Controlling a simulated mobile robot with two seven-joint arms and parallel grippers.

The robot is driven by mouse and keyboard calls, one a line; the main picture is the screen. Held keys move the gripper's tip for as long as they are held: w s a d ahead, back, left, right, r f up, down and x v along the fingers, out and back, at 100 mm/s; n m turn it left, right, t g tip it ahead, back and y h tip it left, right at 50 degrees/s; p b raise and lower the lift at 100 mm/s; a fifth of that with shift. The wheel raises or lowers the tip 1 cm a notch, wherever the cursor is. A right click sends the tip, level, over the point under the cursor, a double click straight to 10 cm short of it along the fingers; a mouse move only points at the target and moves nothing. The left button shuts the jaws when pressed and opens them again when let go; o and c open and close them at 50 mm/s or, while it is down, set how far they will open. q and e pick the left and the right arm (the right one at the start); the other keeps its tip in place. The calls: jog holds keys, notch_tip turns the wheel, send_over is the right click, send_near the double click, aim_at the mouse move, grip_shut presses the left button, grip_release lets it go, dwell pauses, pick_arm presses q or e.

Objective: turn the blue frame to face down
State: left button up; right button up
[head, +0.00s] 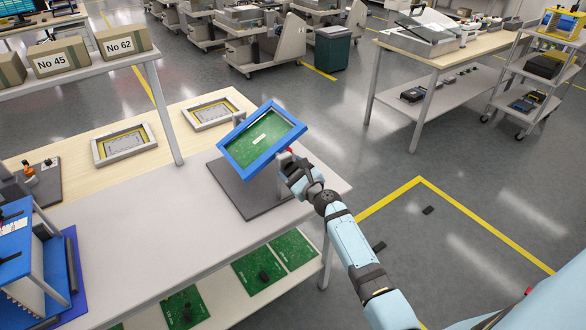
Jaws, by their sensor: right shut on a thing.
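The blue frame (251,170) holds a green board (262,141) with a small white label. It is tilted in the air above a dark grey mat (228,187), with the green board side showing to the camera. My right gripper (286,158) is shut on the frame's lower right edge; its fingertips are partly hidden there. My left gripper is not in view.
Two grey frames (97,150) lie on the wooden bench part behind. A blue rack (52,262) stands at the left. Boxes (58,59) sit on a shelf above. Green boards (259,270) lie on the lower shelf. The grey worktop left of the mat is clear.

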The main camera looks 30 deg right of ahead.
jog(key=shift+m+p, duration=0.95)
jog(key=shift+m, duration=1.05)
jog(key=shift+a+m, duration=0.1)
jog(key=shift+m, duration=0.5)
jog(key=o, duration=1.3)
jog(key=s, duration=0.9)
jog(key=s+d, duration=0.1)
jog(key=s, duration=0.3)
jog(key=shift+s, duration=0.4)
